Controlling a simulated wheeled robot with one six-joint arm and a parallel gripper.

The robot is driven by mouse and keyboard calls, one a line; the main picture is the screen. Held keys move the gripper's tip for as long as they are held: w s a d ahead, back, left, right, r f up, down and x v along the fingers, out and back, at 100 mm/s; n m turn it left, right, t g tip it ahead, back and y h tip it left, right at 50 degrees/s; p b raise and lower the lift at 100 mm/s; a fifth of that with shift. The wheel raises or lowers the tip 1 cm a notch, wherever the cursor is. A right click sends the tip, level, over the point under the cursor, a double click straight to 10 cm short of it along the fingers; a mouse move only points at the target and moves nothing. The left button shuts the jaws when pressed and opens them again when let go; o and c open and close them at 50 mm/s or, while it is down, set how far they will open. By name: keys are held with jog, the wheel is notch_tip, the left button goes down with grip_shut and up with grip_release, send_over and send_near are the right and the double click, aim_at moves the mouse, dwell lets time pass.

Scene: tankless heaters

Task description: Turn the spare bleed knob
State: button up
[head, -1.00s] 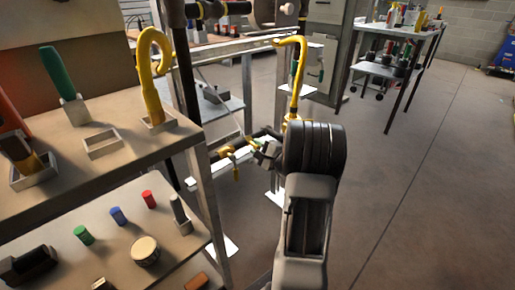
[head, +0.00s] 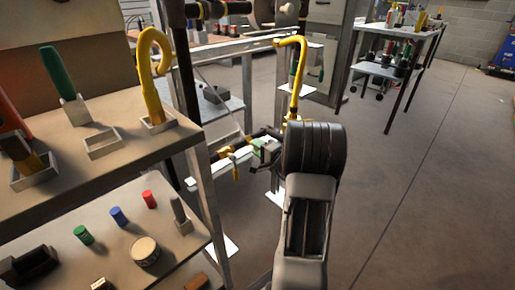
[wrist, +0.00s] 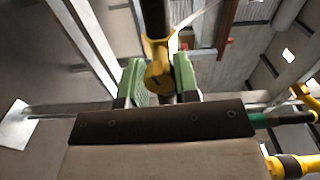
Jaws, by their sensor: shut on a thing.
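My gripper (wrist: 160,82) has green-padded fingers on either side of a yellow knob (wrist: 159,76) in the wrist view. It is shut on this knob, which joins a yellow fitting with a dark pipe above it. I take it to be the spare bleed knob; no label is readable. In the head view my gripper (head: 265,152) is small, beside the low pipework of the metal frame, and my arm partly hides it. The knob itself cannot be made out there.
A tall yellow hooked pipe (head: 298,85) rises just behind my gripper. A shelf unit (head: 120,178) with tools and coloured cylinders stands at the left. Yellow pipe fittings (head: 235,158) sit left of my gripper. Floor (head: 420,180) at the right is clear.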

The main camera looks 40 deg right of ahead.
dwell(0.3)
jog(key=o, duration=0.9)
jog(key=shift+s, duration=0.1)
jog(key=s+p, duration=0.1)
jog(key=s, duration=0.3)
jog(key=s+d+p, duration=0.1)
jog(key=s, duration=0.4)
jog(key=s+d+p, duration=0.1)
jog(key=s, duration=0.3)
jog(key=shift+s+p, duration=0.3)
jog(key=shift+a, duration=0.1)
